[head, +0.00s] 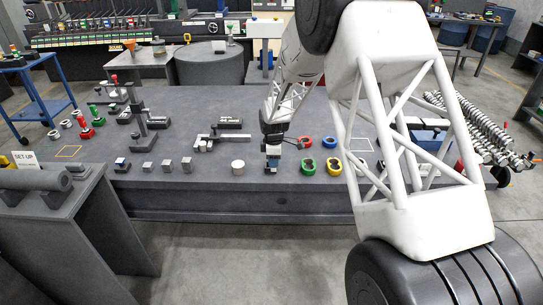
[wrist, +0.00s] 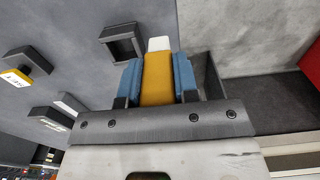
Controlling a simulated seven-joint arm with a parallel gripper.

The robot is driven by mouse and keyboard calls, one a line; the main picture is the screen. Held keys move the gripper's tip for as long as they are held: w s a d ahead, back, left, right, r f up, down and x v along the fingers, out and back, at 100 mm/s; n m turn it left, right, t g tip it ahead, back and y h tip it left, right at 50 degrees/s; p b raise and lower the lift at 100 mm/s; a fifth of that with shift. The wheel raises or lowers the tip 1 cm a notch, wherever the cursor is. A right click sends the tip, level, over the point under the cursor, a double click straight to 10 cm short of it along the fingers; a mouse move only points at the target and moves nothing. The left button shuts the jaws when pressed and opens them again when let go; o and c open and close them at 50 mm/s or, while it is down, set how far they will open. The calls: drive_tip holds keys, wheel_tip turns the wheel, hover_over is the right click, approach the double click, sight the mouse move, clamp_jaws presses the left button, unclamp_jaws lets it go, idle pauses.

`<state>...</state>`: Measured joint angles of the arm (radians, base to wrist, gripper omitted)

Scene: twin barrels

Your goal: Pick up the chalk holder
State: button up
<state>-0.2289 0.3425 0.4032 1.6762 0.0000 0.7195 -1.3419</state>
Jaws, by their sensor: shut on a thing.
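The chalk holder, a yellow-orange block (wrist: 157,80) with a white tip, sits between the two blue finger pads in the wrist view. My gripper (wrist: 157,76) is shut on it; both pads press its sides. In the head view, my gripper (head: 273,165) points down low at the front part of the grey table, and the chalk holder cannot be made out there. A dark grey open box (wrist: 209,76) is close beside the right finger. I cannot tell whether the holder touches the table.
The grey table (head: 215,185) carries red (head: 305,141), blue (head: 308,167), green (head: 329,142) and yellow (head: 334,166) rings to the right of my gripper. A pale cylinder (head: 238,167) and several small grey blocks stand left along the front edge. A square dark frame (wrist: 122,43) lies nearby.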

drive_tip(key=s+d+r, duration=0.1)
drive_tip(key=s+d, duration=0.1)
drive_tip(key=s, duration=0.8)
drive_tip(key=shift+d, duration=0.15)
idle(0.8)
drive_tip(key=w+a+r+n, duration=0.3)
drive_tip(key=w+a+n, duration=0.1)
drive_tip(key=w+a, duration=0.9)
drive_tip(key=w+a+r+n, duration=0.3)
drive_tip(key=w+a+n, duration=0.2)
drive_tip(key=w+a, duration=0.9)
drive_tip(key=a, duration=0.8)
drive_tip(key=shift+a+r, duration=0.15)
drive_tip(key=shift+r, duration=0.05)
drive_tip(key=shift+f, duration=0.1)
